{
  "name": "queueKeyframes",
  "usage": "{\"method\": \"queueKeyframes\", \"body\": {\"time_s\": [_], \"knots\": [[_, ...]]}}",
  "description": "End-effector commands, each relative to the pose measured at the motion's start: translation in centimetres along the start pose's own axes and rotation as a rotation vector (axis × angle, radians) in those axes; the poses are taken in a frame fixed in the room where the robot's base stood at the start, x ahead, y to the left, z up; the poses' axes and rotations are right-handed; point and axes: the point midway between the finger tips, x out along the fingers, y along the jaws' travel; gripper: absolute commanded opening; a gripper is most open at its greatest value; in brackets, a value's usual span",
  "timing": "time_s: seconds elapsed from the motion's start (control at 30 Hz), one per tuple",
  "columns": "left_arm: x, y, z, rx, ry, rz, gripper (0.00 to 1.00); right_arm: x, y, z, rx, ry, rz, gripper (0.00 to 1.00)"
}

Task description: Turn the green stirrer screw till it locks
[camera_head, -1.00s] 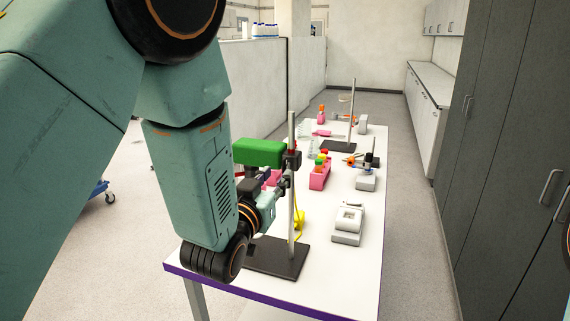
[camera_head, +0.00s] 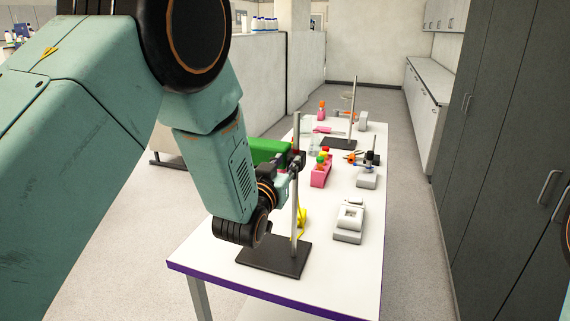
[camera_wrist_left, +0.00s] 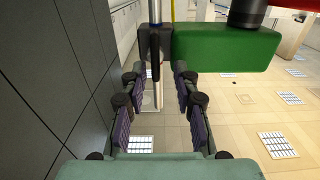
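The green stirrer block (camera_head: 270,149) sits at the upper part of a metal stand pole (camera_head: 296,215), partly hidden behind my left arm. In the wrist view the green block (camera_wrist_left: 225,48) is to the right, with a black round part above it. My left gripper (camera_wrist_left: 158,88) is open, its two padded fingers apart. A thin upright rod (camera_wrist_left: 155,45) shows between and beyond them; I cannot tell whether they touch it. In the head view my left gripper (camera_head: 286,170) is close to the pole and its dark clamp. I cannot make out the screw clearly. My right gripper is not in view.
The stand's dark base (camera_head: 275,257) rests on the white table (camera_head: 335,280) near its front edge. A pink rack (camera_head: 320,175), a white device (camera_head: 349,222) and a second stand (camera_head: 353,105) are farther right and back. Grey cabinets (camera_head: 500,150) line the right side.

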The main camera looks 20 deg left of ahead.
Motion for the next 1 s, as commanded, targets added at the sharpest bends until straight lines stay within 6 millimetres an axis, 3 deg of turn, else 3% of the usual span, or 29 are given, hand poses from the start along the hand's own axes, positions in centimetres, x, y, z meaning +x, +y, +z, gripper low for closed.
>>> {"method": "queueKeyframes", "body": {"time_s": [0.3,0.77,1.0], "knots": [[-0.01,0.05,-0.03,0.001,0.001,0.002,0.01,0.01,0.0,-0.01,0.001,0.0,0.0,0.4],[-0.02,0.04,-0.01,0.011,0.001,0.001,0.0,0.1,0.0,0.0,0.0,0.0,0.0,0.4],[-0.02,0.2,0.07,0.103,0.002,0.0,0.0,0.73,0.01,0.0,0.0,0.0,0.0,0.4]]}}
